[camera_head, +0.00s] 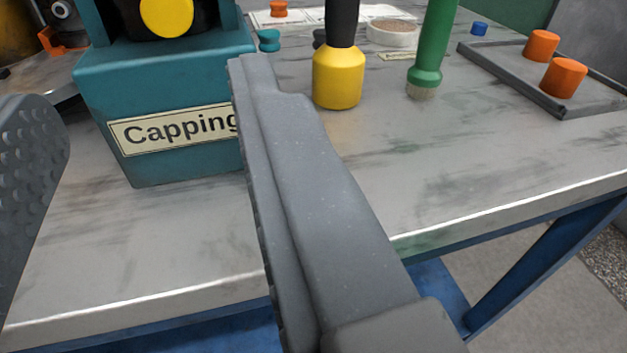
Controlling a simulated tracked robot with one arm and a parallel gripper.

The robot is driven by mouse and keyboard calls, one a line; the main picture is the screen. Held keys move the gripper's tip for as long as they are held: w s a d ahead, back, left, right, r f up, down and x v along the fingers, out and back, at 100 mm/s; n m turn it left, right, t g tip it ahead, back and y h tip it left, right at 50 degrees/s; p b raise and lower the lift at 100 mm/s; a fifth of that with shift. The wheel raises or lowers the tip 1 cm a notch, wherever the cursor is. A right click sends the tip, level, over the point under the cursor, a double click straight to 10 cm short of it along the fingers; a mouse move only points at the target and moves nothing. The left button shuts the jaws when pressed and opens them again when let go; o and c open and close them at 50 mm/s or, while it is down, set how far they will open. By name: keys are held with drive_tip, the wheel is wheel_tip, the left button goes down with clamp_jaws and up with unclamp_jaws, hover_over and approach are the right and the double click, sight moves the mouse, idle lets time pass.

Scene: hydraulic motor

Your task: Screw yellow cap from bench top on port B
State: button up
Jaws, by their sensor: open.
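My gripper (142,95) is open, with one finger at the left edge and the other across the middle of the view. Nothing is held between the fingers. Beyond them is a teal stand (165,85) labelled "Capping", with its right side partly hidden by the right finger. A black part on top of the stand carries a round yellow face (166,17), cut by the top edge of the view. I cannot tell whether this is a yellow cap. No port B marking is readable. No loose yellow cap is clearly visible on the grey bench top (500,160).
A yellow tool with a black handle (338,78) and a green brush (430,55) stand right of the finger. Orange caps (564,77) sit on a grey tray (520,75) at the right. A small blue cap (479,28) lies behind. The bench front is clear.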

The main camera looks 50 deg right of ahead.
sight(166, 15)
drive_tip(key=shift+x, duration=3.45)
drive_tip(key=shift+p+x, duration=0.35)
drive_tip(key=shift+x, duration=0.65)
drive_tip(key=shift+p, duration=0.45)
clamp_jaws()
